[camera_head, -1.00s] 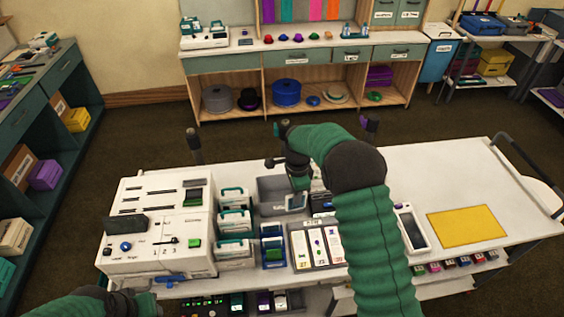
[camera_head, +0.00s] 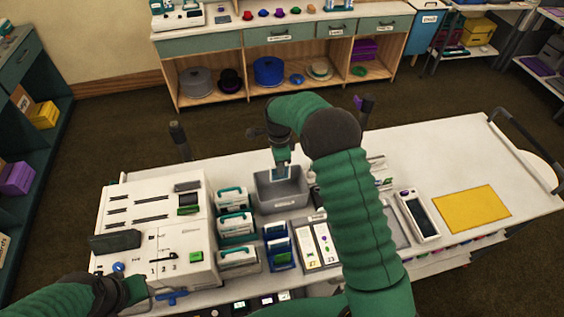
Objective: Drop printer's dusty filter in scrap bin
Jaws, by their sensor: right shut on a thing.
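The white printer (camera_head: 150,215) stands at the left of the cart, with slots and a dark panel on top. The grey scrap bin (camera_head: 283,203) is an open box right of it. My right gripper (camera_head: 281,162) points down over the bin and is shut on the filter (camera_head: 281,173), a small pale-framed panel with a grey face. The filter hangs within the bin's outline; I cannot tell how far it is below the rim. My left gripper (camera_head: 146,289) is at the printer's front lower corner, near a blue handle (camera_head: 171,297); its jaws are not clear.
Several white cartridges with teal handles (camera_head: 236,226) stand between printer and bin. Blue-framed units (camera_head: 279,245) and a card tray (camera_head: 318,245) are in front of the bin. A tablet-like device (camera_head: 418,215) and a yellow mat (camera_head: 471,208) lie right, with clear tabletop around the mat.

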